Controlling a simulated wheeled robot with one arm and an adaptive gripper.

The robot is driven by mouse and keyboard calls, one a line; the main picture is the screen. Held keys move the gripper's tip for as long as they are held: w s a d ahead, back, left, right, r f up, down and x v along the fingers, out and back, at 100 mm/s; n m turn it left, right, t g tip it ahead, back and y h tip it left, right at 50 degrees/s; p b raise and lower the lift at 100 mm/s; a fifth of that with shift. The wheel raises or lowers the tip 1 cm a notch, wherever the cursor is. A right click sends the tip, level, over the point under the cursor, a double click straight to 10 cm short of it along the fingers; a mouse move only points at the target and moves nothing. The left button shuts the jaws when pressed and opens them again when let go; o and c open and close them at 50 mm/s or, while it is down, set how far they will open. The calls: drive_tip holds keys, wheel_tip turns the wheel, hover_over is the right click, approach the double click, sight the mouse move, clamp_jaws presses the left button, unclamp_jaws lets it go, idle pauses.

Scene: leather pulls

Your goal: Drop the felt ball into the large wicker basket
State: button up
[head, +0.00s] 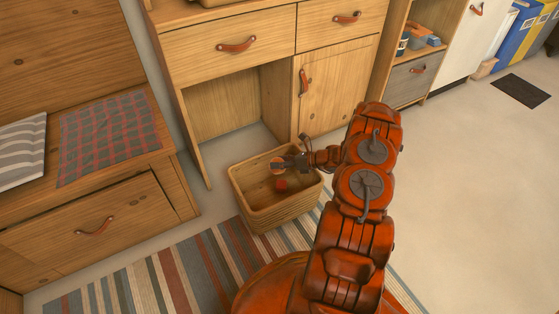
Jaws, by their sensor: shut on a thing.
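The large wicker basket (283,213) stands on the floor in front of the desk opening, its open top facing up. My gripper (280,163) is over the basket's opening, near its back side. It is shut on a small orange-brown round thing, which looks like the felt ball (276,164); the fingers hide part of it. A small red round thing (282,184) shows inside the basket, below my gripper. The picture is too small to tell its material.
A wooden desk (228,62) with drawers and a cupboard (335,85) stands close behind the basket. A striped rug (180,270) lies in front. A wooden bench (90,220) with a plaid cloth (108,135) is at the left. The floor at the right is mostly clear.

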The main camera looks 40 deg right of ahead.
drive_tip(key=shift+f+b, duration=0.55)
drive_tip(key=shift+f, duration=1.05)
drive_tip(key=o, duration=1.2)
drive_tip(key=v, duration=1.2)
